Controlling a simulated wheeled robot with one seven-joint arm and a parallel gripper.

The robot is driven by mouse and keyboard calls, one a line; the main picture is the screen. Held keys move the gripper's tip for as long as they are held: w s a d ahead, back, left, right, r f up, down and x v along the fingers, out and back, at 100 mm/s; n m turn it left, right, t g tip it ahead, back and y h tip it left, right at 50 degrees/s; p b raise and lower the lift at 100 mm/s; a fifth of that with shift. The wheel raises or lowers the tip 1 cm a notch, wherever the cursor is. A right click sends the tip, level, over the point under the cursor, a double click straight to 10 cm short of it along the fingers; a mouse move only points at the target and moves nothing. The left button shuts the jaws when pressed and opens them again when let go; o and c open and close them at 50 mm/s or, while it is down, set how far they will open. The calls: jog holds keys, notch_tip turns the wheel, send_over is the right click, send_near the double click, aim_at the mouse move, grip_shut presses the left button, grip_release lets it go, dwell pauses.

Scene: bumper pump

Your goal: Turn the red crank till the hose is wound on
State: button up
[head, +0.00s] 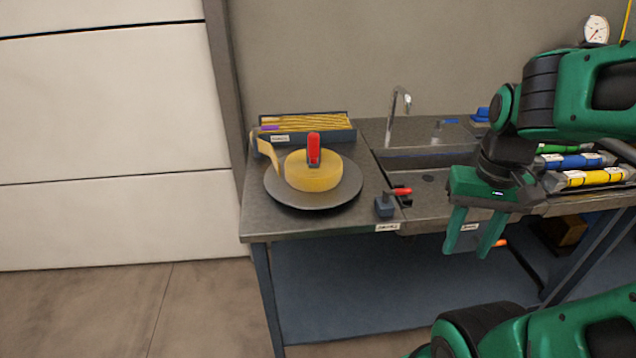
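The red crank (314,149) stands up from the yellow hose roll (312,176) on the left part of the metal bench. The roll sits on a round dark disc (320,203). A flat yellow strip of hose (268,150) runs from the roll's left side up toward a small dark post at the back left. My gripper (472,250) hangs at the right, in front of the bench edge, well apart from the crank. Its two green fingers point down and are apart, with nothing seen between them.
A small dark block with a red lever (394,202) is at the bench's front edge, between crank and gripper. A sink (425,165) with a tap (396,108) lies behind. A box of yellow strips (309,127) stands behind the roll. Coloured rolls (590,176) fill the right.

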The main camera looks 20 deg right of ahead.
jog(key=w+a+r+n+t+h, duration=0.1)
jog(key=w+a+r+n, duration=0.1)
jog(key=w+r, duration=0.6)
jog(key=n+t, duration=0.3)
jog(key=t, duration=0.1)
send_near(314, 135)
jog(key=f, duration=0.2)
jog(key=x, duration=1)
jog(key=shift+w+f, duration=0.1)
jog(key=shift+w, duration=0.25)
grip_shut()
